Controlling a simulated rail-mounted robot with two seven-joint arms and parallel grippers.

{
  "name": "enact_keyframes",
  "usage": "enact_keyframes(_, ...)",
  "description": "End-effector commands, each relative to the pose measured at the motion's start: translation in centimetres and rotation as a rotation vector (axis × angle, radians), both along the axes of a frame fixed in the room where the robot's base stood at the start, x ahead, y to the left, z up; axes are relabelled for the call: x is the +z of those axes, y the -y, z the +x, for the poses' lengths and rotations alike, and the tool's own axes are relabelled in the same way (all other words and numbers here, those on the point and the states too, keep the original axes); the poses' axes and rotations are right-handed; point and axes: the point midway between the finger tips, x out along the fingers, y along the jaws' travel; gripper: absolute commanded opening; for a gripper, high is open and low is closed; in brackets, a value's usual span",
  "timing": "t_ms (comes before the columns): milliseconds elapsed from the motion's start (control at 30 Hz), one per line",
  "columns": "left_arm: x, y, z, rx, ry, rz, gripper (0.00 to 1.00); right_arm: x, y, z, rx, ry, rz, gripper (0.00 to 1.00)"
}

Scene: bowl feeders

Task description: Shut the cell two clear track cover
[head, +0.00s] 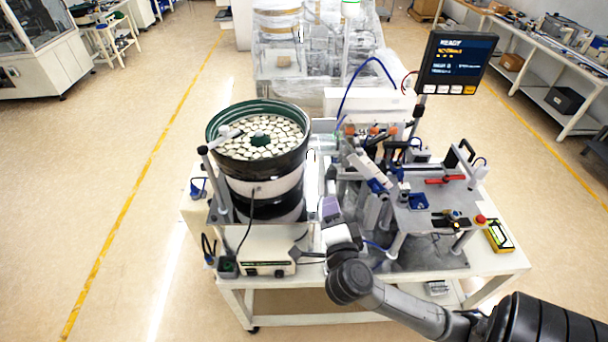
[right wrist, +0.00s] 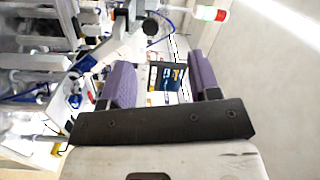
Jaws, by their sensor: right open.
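I cannot clearly make out the clear track cover in either view. The bowl feeder (head: 260,150), full of pale round parts, stands left of the station fixtures (head: 385,165). My right gripper (head: 331,208) is just right of the bowl, at the near side of the station, partly hidden by my own wrist. In the right wrist view my right gripper (right wrist: 162,82) shows two purple fingers spread apart with nothing between them. A black knob (right wrist: 150,27) on a pale part lies beyond the fingers, up and left. My left gripper is not in view.
A display reading READY (head: 455,62) stands at the back right; it also shows between the fingers in the right wrist view (right wrist: 166,78). A grey control box (head: 255,250) sits at the table's front left. A yellow device (head: 498,236) lies at the right edge.

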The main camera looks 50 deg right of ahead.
Motion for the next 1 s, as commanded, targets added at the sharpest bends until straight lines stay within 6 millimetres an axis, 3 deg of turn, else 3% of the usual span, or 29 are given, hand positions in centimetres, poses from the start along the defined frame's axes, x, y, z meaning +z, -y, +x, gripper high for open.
enact_keyframes(200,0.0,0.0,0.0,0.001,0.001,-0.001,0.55,-0.4,0.7,-0.8,-0.080,-0.394,-0.315,0.56)
enact_keyframes(400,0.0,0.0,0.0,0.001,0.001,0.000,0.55,-0.7,1.0,-1.2,-0.107,-0.641,-0.510,0.56)
enact_keyframes(700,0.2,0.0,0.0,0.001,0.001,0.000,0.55,-0.6,1.6,-0.7,-0.110,-0.761,-0.616,0.56)
enact_keyframes(1000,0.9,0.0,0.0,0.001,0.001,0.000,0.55,-0.5,5.6,2.5,-0.113,-0.761,-0.617,0.56)
